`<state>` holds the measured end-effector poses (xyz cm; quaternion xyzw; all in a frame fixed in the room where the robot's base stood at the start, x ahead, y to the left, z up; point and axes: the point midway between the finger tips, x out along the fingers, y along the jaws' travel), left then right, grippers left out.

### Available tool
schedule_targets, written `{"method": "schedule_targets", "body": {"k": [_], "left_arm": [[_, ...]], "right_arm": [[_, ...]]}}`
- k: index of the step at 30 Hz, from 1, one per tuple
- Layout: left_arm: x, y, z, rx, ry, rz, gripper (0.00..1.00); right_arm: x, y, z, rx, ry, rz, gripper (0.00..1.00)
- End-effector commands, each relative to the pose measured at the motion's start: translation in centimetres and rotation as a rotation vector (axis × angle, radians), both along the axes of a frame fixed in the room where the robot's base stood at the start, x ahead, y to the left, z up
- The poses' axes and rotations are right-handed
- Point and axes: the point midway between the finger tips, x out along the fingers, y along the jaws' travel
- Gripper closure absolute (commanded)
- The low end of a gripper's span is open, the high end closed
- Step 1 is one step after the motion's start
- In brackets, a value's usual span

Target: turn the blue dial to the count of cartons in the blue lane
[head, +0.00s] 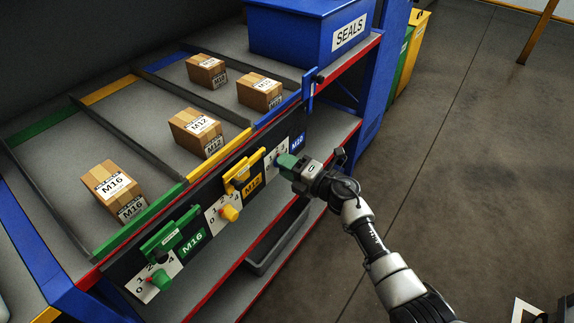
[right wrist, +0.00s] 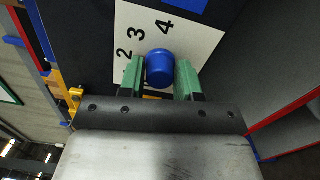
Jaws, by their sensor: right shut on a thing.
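The blue dial (right wrist: 159,68) is a round blue knob on a white number plate (right wrist: 190,38), where 2, 3 and 4 can be read in the right wrist view. My right gripper (head: 289,165) is shut on the dial; its green fingers (right wrist: 160,78) lie on either side of the knob. The dial's pointer is hidden, so I cannot tell its setting. The blue lane (head: 222,91) holds two cartons, one at the back (head: 207,71) and one nearer the front (head: 259,91). The left gripper is not in view.
The yellow dial (head: 229,212) and green dial (head: 161,279) sit lower left on the same panel. The yellow lane holds one carton (head: 197,132), the green lane another (head: 112,190). A blue SEALS bin (head: 290,35) stands above.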

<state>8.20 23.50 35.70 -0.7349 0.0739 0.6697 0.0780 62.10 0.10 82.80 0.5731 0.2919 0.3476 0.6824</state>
Motion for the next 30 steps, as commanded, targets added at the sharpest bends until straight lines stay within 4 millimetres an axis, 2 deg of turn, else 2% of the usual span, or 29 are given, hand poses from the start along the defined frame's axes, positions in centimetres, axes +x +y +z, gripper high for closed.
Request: {"method": "schedule_targets", "body": {"k": [1,5,6,13,17,30], "left_arm": [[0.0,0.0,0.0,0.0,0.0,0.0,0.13],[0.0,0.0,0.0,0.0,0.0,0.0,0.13],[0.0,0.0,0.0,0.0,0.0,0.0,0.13],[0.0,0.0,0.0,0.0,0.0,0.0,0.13],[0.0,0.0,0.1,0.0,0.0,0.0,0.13],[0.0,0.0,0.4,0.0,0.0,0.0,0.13]], "right_arm": [[0.0,-0.1,-0.2,-0.002,0.002,-0.001,0.64],[0.0,0.0,-0.1,-0.002,0.002,-0.001,0.44],[0.0,0.0,-0.1,-0.002,0.001,0.0,0.41],[0.0,0.0,-0.1,-0.001,0.0,0.0,0.41],[-0.5,-0.7,0.0,-0.003,-0.001,-0.001,0.41],[-5.3,-7.3,-0.2,-0.004,0.001,-0.001,0.41]]}}
